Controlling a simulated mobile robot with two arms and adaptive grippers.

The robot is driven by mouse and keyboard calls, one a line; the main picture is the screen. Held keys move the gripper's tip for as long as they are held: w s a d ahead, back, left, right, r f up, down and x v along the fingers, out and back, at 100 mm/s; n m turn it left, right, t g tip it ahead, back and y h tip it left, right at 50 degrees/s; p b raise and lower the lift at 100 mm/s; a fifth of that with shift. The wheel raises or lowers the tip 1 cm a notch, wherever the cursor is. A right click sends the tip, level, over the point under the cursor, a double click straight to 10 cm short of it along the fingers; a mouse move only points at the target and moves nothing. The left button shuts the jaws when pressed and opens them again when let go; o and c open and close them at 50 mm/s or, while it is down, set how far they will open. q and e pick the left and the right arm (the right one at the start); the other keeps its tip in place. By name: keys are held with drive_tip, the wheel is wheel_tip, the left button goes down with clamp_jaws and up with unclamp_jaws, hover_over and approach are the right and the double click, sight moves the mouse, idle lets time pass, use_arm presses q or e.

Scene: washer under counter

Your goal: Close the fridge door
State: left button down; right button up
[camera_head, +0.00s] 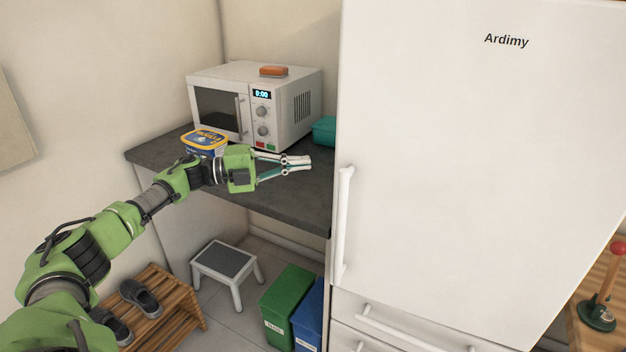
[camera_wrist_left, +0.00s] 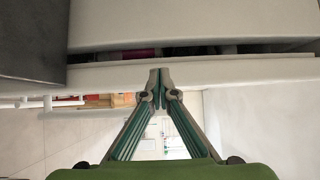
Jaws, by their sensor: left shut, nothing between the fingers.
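The white fridge door (camera_head: 470,160) fills the right side of the head view, with a vertical white handle (camera_head: 344,225) near its left edge. In the left wrist view a narrow dark gap runs beside the door edge (camera_wrist_left: 240,70), with coloured items behind it, so the door stands slightly ajar. My left gripper (camera_head: 309,163) is above the counter, left of the door; it also shows in the left wrist view (camera_wrist_left: 160,76). Its fingertips meet, with nothing between them, close to the door edge. I cannot tell if they touch it. My right gripper is not in view.
A dark counter (camera_head: 270,185) left of the fridge carries a microwave (camera_head: 225,105), a yellow-and-blue tub (camera_head: 205,140) and a teal container (camera_head: 325,130). Below are a step stool (camera_head: 226,260), green (camera_head: 288,300) and blue bins (camera_head: 310,320) and a wooden shoe rack (camera_head: 170,305).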

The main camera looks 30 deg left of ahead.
use_arm(q)
drive_tip(key=s+d+f+n+t+y, duration=0.1)
drive_tip(key=s+d+f, duration=0.15)
drive_tip(key=s, duration=0.45)
drive_tip(key=s+d+f+n+t+y, duration=0.1)
drive_tip(key=s+f+y, duration=0.15)
drive_tip(key=s, duration=0.45)
drive_tip(key=w+a+p+x, duration=0.1)
drive_tip(key=x, duration=1.2)
drive_tip(key=shift+w+a+h+p, duration=0.2)
drive_tip(key=shift+a+h+p, duration=0.1)
drive_tip(key=shift+h, duration=0.15)
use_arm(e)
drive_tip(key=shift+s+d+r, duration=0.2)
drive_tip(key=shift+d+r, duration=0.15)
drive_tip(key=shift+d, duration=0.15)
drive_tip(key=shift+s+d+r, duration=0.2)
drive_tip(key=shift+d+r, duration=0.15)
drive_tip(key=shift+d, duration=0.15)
